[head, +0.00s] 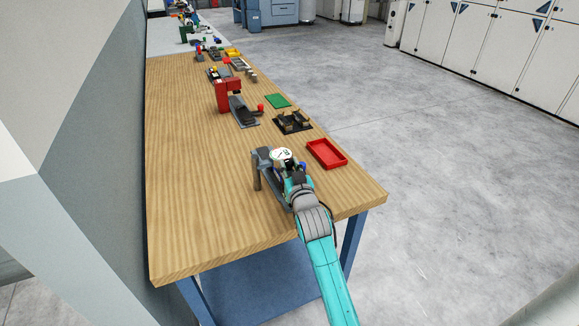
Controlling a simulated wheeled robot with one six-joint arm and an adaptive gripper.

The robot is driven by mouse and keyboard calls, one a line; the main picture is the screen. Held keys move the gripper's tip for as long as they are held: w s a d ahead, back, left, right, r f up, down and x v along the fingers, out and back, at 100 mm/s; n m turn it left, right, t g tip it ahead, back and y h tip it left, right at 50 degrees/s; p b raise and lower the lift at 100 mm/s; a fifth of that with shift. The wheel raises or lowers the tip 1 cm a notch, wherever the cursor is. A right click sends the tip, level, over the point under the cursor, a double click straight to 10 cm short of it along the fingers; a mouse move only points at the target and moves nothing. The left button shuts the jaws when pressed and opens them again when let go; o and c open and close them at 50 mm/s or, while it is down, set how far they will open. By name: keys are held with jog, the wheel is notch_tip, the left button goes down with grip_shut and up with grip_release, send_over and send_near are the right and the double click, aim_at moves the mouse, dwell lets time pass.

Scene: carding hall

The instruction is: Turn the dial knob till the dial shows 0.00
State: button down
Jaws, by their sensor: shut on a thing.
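A grey device (262,156) stands on the wooden table near its front right part. A round white dial face (281,154) shows at its top, with small dark and green marks; its reading is too small to make out. My teal and grey arm reaches in from the lower right. My gripper (289,165) is at the dial, shut on the dial knob. The knob and the fingertips are mostly hidden by the gripper and wrist, so the exact grip cannot be seen.
A red tray (327,154) lies close to the right of my gripper. Behind stand a black fixture (292,122), a green plate (278,101) and a red press-like device (222,95). The table's left and front parts are bare. A wall runs along the left.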

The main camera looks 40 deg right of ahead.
jog(key=shift+d, duration=0.1)
jog(key=shift+s+d+n+t+y, duration=0.15)
jog(key=shift+n+t+y, duration=0.3)
jog(key=shift+n+y, duration=1.25)
jog(key=shift+w+d+n+t+y, duration=0.15)
jog(key=shift+n+t+y, duration=0.6)
jog(key=shift+y, duration=1.65)
jog(key=shift+n+g+y, duration=0.5)
jog(key=shift+n+y, duration=0.75)
jog(key=shift+y, duration=0.25)
jog(key=shift+n+y, duration=0.3)
jog(key=shift+y, duration=0.2)
jog(key=c, duration=0.9)
grip_release()
jog(key=shift+s, duration=0.15)
jog(key=v, duration=1.2)
